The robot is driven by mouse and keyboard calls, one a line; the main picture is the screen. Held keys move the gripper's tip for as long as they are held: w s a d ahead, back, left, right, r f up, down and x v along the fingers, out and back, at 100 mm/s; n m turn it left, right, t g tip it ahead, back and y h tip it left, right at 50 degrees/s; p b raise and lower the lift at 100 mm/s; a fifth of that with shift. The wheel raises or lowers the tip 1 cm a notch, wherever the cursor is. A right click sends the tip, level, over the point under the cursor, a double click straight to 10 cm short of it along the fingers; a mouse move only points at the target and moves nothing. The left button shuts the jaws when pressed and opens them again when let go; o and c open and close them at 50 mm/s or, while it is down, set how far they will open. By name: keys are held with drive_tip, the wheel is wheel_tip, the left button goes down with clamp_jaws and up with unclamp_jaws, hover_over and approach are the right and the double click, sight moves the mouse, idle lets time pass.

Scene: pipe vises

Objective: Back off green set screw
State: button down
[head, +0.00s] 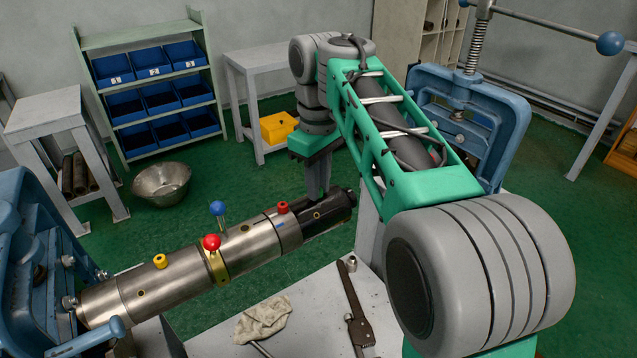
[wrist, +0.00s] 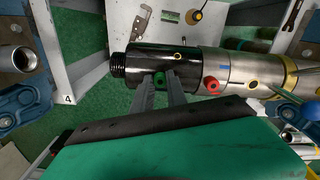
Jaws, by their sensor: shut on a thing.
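The green set screw (wrist: 159,79) shows in the wrist view on the black end section (wrist: 140,59) of the pipe. My gripper (wrist: 162,77) has one finger on each side of it and is shut on it. In the head view my gripper (head: 319,197) points down at the black end section (head: 333,211), and the fingers hide the green screw. The steel part of the pipe (head: 190,275) runs to the lower left. A red set screw (head: 282,207) stands on the steel just left of the black section; it also shows in the wrist view (wrist: 212,84).
A red ball knob (head: 212,242), a blue ball knob (head: 217,208) and a yellow screw (head: 160,261) stand along the pipe. A blue vise (head: 30,265) holds its left end. A wrench (head: 354,310) and a rag (head: 262,320) lie on the grey table (head: 315,315) below.

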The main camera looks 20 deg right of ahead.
drive_tip(key=shift+s+f, duration=0.1)
drive_tip(key=shift+f, duration=0.15)
drive_tip(key=c, duration=1.3)
unclamp_jaws()
drive_tip(key=shift+r, duration=0.15)
wheel_tip(320, 180, up, 8)
drive_tip(key=p, duration=0.7)
